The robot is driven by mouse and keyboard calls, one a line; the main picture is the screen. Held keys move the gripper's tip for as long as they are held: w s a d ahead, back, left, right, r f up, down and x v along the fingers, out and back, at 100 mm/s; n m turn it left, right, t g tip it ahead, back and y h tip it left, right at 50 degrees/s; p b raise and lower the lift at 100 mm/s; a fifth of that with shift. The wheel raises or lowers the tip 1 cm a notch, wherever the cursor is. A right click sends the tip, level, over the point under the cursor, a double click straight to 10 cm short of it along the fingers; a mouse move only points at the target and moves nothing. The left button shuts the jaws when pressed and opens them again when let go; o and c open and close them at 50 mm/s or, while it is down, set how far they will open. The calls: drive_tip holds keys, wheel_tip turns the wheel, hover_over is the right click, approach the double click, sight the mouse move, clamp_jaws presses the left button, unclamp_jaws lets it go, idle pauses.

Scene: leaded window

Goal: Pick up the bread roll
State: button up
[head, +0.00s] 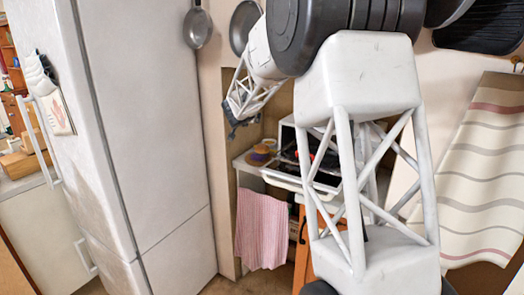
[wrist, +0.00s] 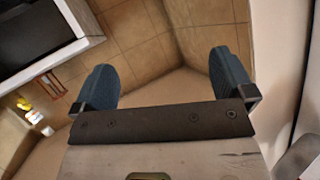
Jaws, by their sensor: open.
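A small round brown thing (head: 261,149) sits on the counter in the niche in the head view; it may be the bread roll, but it is too small to be sure. My gripper (head: 236,127) is up and to the left of it, in the air at the niche's left edge. In the wrist view my gripper (wrist: 162,60) has its two dark blue fingers wide apart with nothing between them. No bread roll can be made out in the wrist view.
A white oven-like box (head: 288,135) stands on the counter right of the brown thing. A pink towel (head: 262,225) hangs below. A tall fridge (head: 150,120) stands left, with pans (head: 198,27) hanging beside it. Small yellow and white things (wrist: 34,117) lie left in the wrist view.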

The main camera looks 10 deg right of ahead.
drive_tip(key=w+d+f+m+g+h, duration=0.2)
drive_tip(key=w+d+f+m+h, duration=0.15)
drive_tip(key=w+f, duration=0.5)
drive_tip(key=g+h, duration=0.2)
drive_tip(key=g, duration=0.2)
approach(259, 147)
drive_tip(key=w+d, duration=0.1)
drive_tip(key=d, duration=0.2)
drive_tip(key=shift+w+f+m, duration=0.15)
drive_tip(key=shift+f+m, duration=0.15)
drive_tip(key=shift+f, duration=0.15)
drive_tip(key=shift+w+f+m, duration=0.2)
drive_tip(key=shift+f+m, duration=0.05)
drive_tip(key=shift+f, duration=0.2)
drive_tip(key=shift+x, duration=1.25)
drive_tip(key=shift+x, duration=2.6)
drive_tip(key=shift+w, duration=0.1)
